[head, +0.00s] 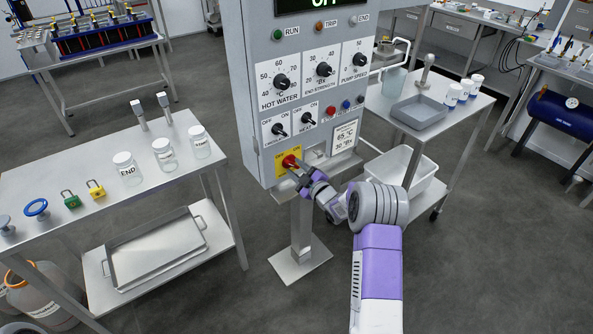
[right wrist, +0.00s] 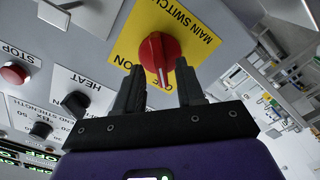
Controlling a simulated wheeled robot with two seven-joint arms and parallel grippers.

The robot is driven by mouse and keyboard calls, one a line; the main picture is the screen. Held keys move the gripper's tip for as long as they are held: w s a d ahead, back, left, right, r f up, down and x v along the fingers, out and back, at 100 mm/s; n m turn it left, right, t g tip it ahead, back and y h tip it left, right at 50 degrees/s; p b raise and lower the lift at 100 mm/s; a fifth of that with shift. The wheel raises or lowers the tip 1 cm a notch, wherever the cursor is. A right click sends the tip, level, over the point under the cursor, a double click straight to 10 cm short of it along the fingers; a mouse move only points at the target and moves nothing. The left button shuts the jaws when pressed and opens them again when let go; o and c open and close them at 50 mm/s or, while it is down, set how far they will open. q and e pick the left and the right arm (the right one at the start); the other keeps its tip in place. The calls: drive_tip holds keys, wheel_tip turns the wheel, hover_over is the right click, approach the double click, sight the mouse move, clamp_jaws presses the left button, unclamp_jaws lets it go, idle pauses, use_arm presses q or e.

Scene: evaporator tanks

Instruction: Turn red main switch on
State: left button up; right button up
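The red main switch (head: 290,160) is a round red knob on a yellow plate at the lower left of the grey control panel (head: 262,100). In the right wrist view the knob (right wrist: 157,50) fills the space just ahead of my right gripper (right wrist: 160,80). The fingers are apart, one on each side of the knob's near part; I cannot tell whether they touch it. A white mark on the knob points down toward the gripper. "ON" is printed to its left; another label is partly hidden by the right finger. My left gripper is not in view.
A small HEAT knob (right wrist: 75,104) and a red STOP button (right wrist: 14,73) are near the gripper. A steel table (head: 105,195) with jars stands left of the panel. A side table (head: 455,125) with a grey tray (head: 418,112) stands right.

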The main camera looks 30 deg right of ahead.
drive_tip(key=shift+w, duration=0.25)
clamp_jaws()
